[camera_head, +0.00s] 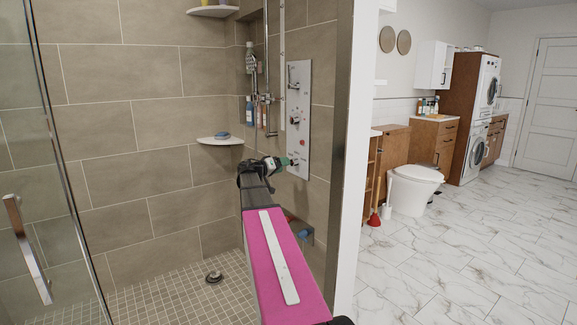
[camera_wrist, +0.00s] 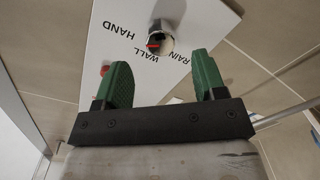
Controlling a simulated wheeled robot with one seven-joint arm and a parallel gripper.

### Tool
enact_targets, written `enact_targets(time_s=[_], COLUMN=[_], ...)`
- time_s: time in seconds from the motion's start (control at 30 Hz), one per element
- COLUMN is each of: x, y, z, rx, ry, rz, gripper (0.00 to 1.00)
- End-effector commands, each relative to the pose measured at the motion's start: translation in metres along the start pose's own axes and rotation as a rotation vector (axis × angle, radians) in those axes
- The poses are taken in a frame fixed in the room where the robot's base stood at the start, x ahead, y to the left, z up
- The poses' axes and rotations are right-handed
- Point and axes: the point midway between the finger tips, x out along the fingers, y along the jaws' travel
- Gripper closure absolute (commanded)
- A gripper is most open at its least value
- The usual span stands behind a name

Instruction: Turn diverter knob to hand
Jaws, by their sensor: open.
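The white shower panel (camera_head: 300,105) hangs on the tiled wall; its lower part is near my gripper. In the wrist view the panel (camera_wrist: 90,50) shows the diverter knob (camera_wrist: 158,33), a round metal knob with a red mark. The labels HAND, WALL and RAIN curve around it, and the red mark points about towards WALL. My gripper (camera_wrist: 160,66) is open, its two green fingers spread and empty, with the knob beyond and between them. A gap to the knob seems to show. In the head view my gripper (camera_head: 287,162) hides the panel's lower part.
Two more controls, an upper lever (camera_head: 293,80) and a middle knob (camera_head: 295,120), and a red part (camera_head: 303,142) sit higher on the panel. A corner shelf (camera_head: 220,141) is left of my gripper. The glass door handle (camera_head: 27,248) is at far left. The tiled shower floor is mostly clear.

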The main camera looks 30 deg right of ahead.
Motion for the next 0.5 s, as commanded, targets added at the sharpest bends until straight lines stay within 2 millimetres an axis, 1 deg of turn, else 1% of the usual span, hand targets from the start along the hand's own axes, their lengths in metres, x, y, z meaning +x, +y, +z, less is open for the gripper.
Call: enact_targets(time_s=[0.03,0.2,0.33,0.5], x=[-0.012,-0.040,-0.052,-0.058], y=[0.001,0.001,0.000,0.000], z=[0.001,0.001,0.001,0.001], rx=[0.000,0.000,0.001,0.001], ry=[0.001,0.000,0.000,-0.001], rz=[-0.001,-0.001,0.000,0.001], gripper=[0.36,0.36,0.36,0.36])
